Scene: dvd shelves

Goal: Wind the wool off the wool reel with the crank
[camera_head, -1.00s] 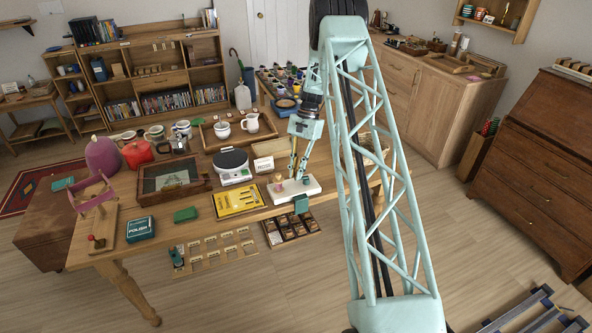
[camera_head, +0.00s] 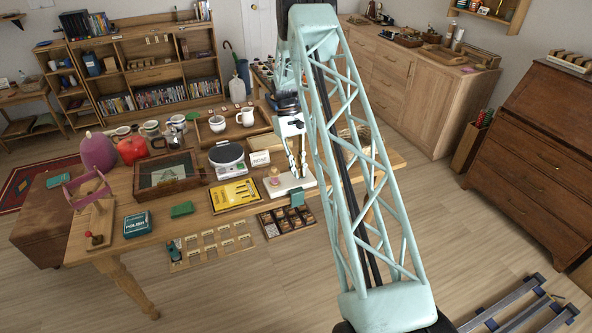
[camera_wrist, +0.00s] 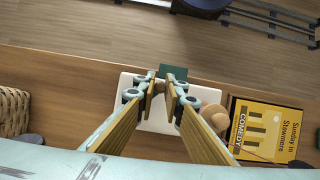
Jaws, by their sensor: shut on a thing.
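A white base (camera_head: 279,191) with a green block (camera_head: 297,197) at its front edge sits by the table's front edge. A small tan-pink spool-like piece (camera_head: 274,177) stands on it; in the wrist view it is the round tan piece (camera_wrist: 212,113) right of the fingers. My gripper (camera_head: 298,174) is over the base, beside the spool. In the wrist view its fingers (camera_wrist: 161,90) are shut on a small brown knob (camera_wrist: 159,87), mostly hidden between them. I cannot tell which is the wool reel.
A yellow case (camera_head: 234,195) lies left of the base, and a round-topped scale (camera_head: 227,157) stands behind. A glass-topped box (camera_head: 171,172) and a green tin (camera_head: 138,224) are further left. A basket (camera_wrist: 12,111) is close at the left in the wrist view.

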